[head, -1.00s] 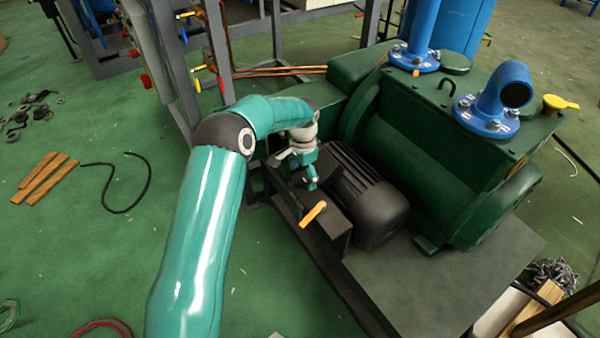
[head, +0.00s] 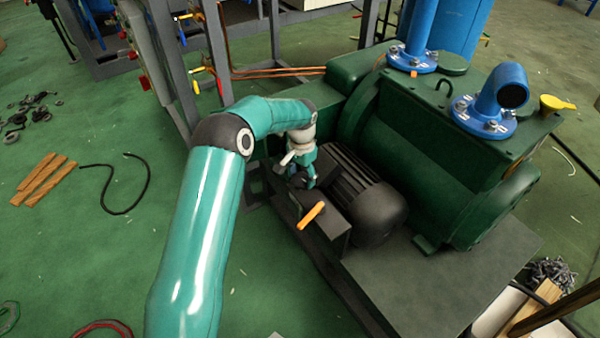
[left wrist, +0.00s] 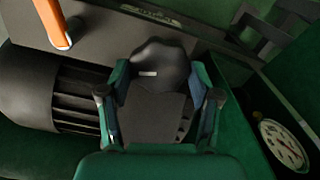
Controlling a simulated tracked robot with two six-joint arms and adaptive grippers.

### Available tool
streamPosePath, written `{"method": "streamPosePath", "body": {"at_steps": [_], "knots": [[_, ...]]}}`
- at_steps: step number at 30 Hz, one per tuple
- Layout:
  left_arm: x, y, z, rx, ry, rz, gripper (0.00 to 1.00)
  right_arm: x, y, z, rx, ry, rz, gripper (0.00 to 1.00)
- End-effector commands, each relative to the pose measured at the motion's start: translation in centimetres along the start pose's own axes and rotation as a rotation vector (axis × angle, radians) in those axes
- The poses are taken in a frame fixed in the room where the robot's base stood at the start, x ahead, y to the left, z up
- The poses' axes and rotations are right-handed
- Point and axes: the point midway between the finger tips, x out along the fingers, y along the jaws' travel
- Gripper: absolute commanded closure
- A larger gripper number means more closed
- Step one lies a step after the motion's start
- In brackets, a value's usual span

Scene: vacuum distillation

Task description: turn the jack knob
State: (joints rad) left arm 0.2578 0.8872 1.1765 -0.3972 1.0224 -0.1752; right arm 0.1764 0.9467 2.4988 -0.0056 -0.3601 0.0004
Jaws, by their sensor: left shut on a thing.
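The jack knob (left wrist: 160,62) is a black, lobed knob with a short white mark. It shows in the upper middle of the left wrist view. My left gripper (left wrist: 158,76) has one teal and black finger on each side of it and is shut on it. In the head view my left gripper (head: 304,176) points down beside the black ribbed motor (head: 366,195), and the knob is hard to make out there under the fingers. My right gripper is in neither view.
An orange lever (head: 311,215) sits close to the gripper on the dark box. The green pump (head: 425,150) with blue pipe flanges (head: 485,118) stands to the right. A grey steel frame (head: 168,65) rises behind my arm. A round gauge (left wrist: 284,145) shows in the left wrist view.

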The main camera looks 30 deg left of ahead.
Motion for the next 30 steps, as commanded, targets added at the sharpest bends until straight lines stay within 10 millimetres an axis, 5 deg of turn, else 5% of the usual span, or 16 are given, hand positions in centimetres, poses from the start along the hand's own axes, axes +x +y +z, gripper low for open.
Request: {"method": "streamPosePath", "body": {"at_steps": [12, 29, 30], "knots": [[-0.19, -0.34, -0.12, -0.235, 0.005, -0.008, 0.72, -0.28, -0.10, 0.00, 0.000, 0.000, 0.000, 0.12], [-0.19, -0.17, -0.22, -0.275, 0.006, -0.007, 0.72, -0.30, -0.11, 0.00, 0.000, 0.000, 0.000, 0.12], [-0.19, -0.16, -0.23, -0.274, 0.006, -0.007, 0.30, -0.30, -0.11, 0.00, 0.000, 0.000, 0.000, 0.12]]}}
